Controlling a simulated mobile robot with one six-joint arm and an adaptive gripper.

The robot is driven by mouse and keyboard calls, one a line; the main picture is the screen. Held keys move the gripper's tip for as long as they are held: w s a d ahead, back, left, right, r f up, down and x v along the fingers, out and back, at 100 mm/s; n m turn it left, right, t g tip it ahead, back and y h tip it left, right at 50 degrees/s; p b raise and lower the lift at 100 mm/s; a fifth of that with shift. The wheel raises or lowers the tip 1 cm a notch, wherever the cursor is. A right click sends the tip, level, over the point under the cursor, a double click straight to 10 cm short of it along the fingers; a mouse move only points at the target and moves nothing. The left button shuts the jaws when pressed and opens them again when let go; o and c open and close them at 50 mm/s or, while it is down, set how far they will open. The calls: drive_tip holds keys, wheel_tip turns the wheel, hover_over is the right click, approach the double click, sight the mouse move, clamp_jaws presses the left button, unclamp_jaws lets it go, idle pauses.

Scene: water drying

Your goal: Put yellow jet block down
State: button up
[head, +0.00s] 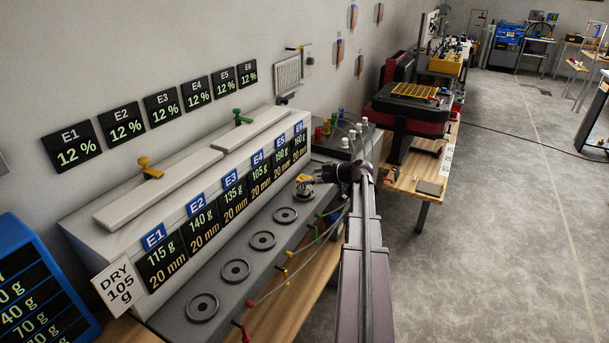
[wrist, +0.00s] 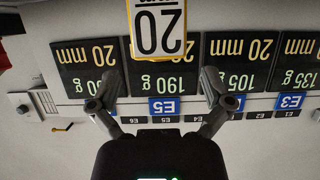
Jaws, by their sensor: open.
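The yellow jet block (head: 304,182) stands on the dark bench strip in the row of round pads, by the E5 display. In the wrist view the yellow block (wrist: 158,30) appears upside down at the top centre, with a white "20" label. My gripper (head: 322,173) is just to the right of the block in the head view. In the wrist view my gripper (wrist: 160,88) has its two fingers spread wide, with the block beyond the tips and apart from them. The pad under the block is mostly hidden.
Bare round pads (head: 263,240) run toward the near left. The display housing (head: 194,170) with E1 to E6 panels rises behind them. Coloured valves and hoses (head: 285,282) line the strip's front edge. A "DRY 105 g" card (head: 119,287) stands at the near left.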

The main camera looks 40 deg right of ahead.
drive_tip(key=p+v, duration=0.2)
drive_tip(key=v, duration=0.5)
drive_tip(key=shift+s+d+r, duration=0.15)
drive_tip(key=shift+s+r, duration=0.05)
drive_tip(key=shift+s, duration=0.1)
drive_tip(key=shift+s, duration=0.15)
